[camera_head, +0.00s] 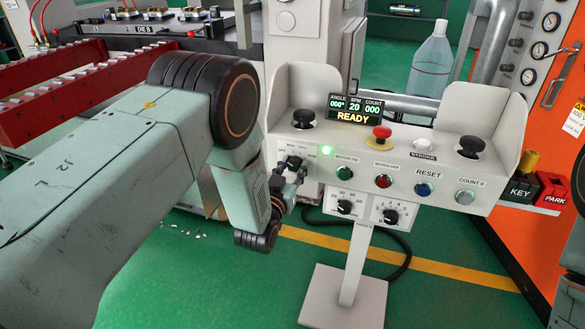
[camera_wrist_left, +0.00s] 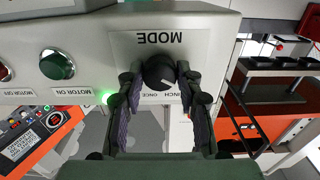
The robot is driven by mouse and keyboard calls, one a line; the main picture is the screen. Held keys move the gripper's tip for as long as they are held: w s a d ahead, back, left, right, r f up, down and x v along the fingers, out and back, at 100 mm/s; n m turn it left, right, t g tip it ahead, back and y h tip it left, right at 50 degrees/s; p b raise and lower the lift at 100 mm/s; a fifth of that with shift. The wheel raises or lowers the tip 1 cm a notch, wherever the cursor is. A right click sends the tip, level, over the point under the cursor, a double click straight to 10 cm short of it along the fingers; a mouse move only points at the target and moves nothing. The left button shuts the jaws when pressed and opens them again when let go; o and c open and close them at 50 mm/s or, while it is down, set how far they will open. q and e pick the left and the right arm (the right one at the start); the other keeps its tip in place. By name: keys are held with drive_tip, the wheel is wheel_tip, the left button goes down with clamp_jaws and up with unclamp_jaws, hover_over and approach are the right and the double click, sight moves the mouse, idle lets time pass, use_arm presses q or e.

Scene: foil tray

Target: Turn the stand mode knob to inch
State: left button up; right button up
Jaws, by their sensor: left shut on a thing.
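The stand mode knob (camera_wrist_left: 159,71) is a round black knob under a MODE label on the grey control stand panel (camera_wrist_left: 212,50), which appears upside down in the left wrist view. INCH and ONCE labels show beside it. A short white pointer mark on the knob slants toward the INCH side; its exact setting is hard to tell. My left gripper (camera_wrist_left: 157,84) has a finger on each side of the knob and is shut on it. In the head view, my left gripper (camera_head: 289,178) is at the panel's left end and partly covers the knob (camera_head: 294,162).
The stand (camera_head: 400,160) also carries a red mushroom button (camera_head: 382,132), two black palm buttons, several coloured push buttons and two lower dials. The READY display (camera_head: 355,108) is lit. An orange cabinet (camera_head: 540,225) stands at right. Green floor is open in front.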

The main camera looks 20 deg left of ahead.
use_arm(q)
drive_tip(key=shift+c, duration=0.3)
drive_tip(key=m, duration=0.3)
drive_tip(key=shift+m, duration=2.4)
drive_tip(key=o, duration=1.1)
drive_tip(key=shift+o, duration=0.2)
